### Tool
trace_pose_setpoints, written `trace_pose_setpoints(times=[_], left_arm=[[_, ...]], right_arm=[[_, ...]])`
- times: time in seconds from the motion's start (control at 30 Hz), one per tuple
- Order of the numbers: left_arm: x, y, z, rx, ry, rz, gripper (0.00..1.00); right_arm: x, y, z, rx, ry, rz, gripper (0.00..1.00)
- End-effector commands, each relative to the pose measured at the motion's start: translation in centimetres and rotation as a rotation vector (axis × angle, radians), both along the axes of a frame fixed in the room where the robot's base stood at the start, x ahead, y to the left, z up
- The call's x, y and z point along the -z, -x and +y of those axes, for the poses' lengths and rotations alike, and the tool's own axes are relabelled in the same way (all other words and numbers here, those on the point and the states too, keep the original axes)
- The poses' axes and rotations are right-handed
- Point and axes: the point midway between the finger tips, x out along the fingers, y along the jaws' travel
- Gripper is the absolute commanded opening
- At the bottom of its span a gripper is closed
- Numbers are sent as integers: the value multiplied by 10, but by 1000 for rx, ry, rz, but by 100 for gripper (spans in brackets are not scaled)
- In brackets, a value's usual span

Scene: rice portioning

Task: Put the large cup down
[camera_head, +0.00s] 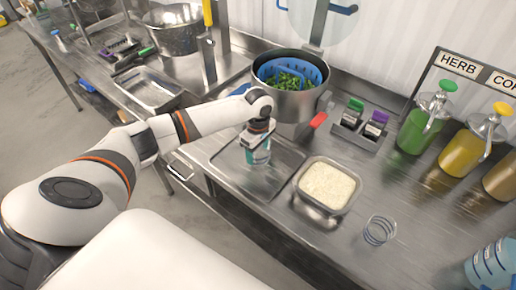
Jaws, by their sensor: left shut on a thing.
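My left gripper (258,131) is shut on a teal, see-through cup (259,152), which looks like the large cup. The gripper covers the cup's upper part. The cup is upright over the shallow metal tray (275,187); I cannot tell whether its bottom touches the tray. A smaller clear cup (380,231) stands on the steel counter at the lower right. My right gripper is out of view.
A metal pan of rice (327,184) stands right of the tray. A pot with a blue basket of greens (291,76) is behind. Sauce pump bottles (416,124) line the right. A blue container (494,265) stands at the lower right corner.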

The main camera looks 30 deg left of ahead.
Motion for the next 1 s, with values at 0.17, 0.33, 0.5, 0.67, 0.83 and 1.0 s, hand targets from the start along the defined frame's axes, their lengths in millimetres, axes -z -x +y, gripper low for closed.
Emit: trace_pose_setpoints(times=[0.17, 0.33, 0.5, 0.67, 0.83, 1.0], left_arm=[[0, 0, 0, 0, 0, -1, 43], [3, 0, 0, -1, 0, -1, 43], [3, -1, 0, 0, 0, -2, 86], [3, -1, 0, 0, 0, -1, 86], [-2, -1, 0, 1, 0, -2, 86], [-28, -2, 0, 0, 0, -6, 86]], right_arm=[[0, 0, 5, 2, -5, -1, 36], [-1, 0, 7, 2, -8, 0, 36], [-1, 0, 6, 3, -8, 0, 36], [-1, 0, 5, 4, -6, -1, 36], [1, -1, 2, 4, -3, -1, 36], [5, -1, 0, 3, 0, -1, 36]])
